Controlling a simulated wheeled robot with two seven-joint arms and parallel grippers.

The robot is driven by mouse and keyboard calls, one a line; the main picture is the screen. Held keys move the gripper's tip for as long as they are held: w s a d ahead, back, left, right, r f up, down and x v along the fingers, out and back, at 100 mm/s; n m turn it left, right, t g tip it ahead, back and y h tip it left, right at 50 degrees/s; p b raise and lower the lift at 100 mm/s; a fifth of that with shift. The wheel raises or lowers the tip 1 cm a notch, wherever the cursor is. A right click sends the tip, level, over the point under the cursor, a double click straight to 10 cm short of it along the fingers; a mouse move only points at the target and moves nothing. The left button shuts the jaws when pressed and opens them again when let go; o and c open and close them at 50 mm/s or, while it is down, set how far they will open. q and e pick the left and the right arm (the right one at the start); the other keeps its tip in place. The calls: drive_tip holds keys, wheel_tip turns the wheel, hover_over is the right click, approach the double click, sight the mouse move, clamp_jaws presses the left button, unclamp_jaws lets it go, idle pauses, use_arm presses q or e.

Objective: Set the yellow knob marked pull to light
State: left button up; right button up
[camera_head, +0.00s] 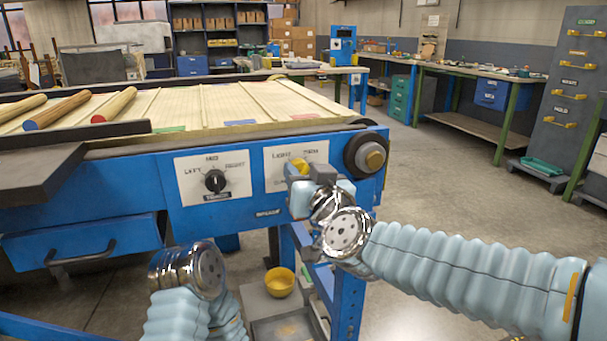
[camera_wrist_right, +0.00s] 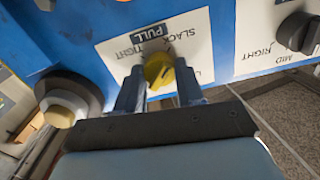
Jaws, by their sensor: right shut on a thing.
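The yellow knob (camera_head: 299,164) sits on a white label plate (camera_head: 320,151) at the right of the blue machine front. In the head view, a word like LIGHT stands at the plate's upper left and another word at its upper right. The wrist view shows the knob (camera_wrist_right: 159,70) between the two fingers of my right gripper (camera_wrist_right: 158,84), with the PULL tag (camera_wrist_right: 149,33) beyond it. My right gripper (camera_head: 299,174) is shut on the knob. The knob's exact pointing direction is hard to tell. My left arm shows at the bottom, but its gripper fingers do not.
A black knob (camera_head: 215,181) on its own plate is to the left. A dark round wheel (camera_head: 367,154) juts out close on the right. Wooden rods (camera_head: 58,109) lie on the machine top. A yellow bowl (camera_head: 280,282) stands below. Floor is free to the right.

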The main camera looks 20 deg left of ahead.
drive_tip(key=shift+f+m+b, duration=0.15)
drive_tip(key=shift+m+b, duration=2.6)
drive_tip(key=shift+m, duration=6.05)
drive_tip(key=o, duration=1)
drive_tip(key=shift+o, duration=0.2)
